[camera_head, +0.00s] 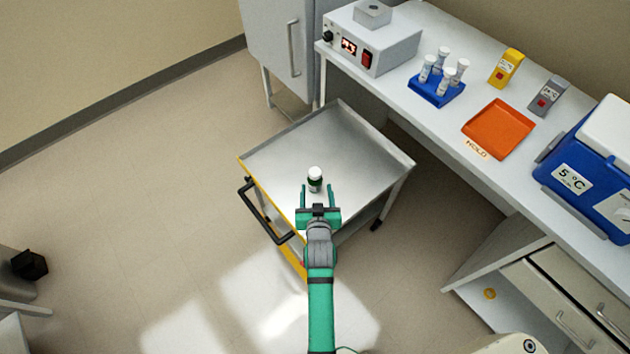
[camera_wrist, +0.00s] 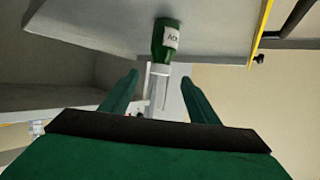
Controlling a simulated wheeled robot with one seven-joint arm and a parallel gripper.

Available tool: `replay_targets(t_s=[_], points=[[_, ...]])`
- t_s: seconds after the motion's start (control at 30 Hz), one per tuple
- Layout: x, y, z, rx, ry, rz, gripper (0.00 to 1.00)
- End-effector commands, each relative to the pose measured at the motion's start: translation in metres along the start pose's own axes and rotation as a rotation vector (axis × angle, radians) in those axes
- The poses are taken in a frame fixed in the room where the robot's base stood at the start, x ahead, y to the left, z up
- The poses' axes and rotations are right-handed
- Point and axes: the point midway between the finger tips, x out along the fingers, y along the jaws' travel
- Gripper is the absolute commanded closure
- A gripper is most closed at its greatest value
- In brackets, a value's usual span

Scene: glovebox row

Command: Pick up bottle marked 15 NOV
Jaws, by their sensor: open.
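A small green bottle with a white cap and a white label (camera_head: 315,181) stands upright on the metal cart top. In the wrist view the green bottle (camera_wrist: 163,40) shows just beyond the fingertips, with part of its label facing me. The label's letters are too small to read surely, and I cannot make out a date. My gripper (camera_head: 318,193) is open and empty. Its two green fingers point at the bottle, one toward each side, from the cart's near side. The open fingers also show in the wrist view (camera_wrist: 160,82).
The steel cart (camera_head: 362,150) has a raised rim and a black handle (camera_head: 262,215). Behind it a bench holds a blue vial rack (camera_head: 437,92), an orange tray (camera_head: 498,128) marked HOLD and a blue cooler (camera_head: 590,165). The cart top around the bottle is clear.

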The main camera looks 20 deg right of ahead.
Motion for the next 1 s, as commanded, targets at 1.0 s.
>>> replay_targets(t_s=[1.0], points=[[0.103, -0.001, 0.002, 0.001, 0.000, 0.001, 0.45]])
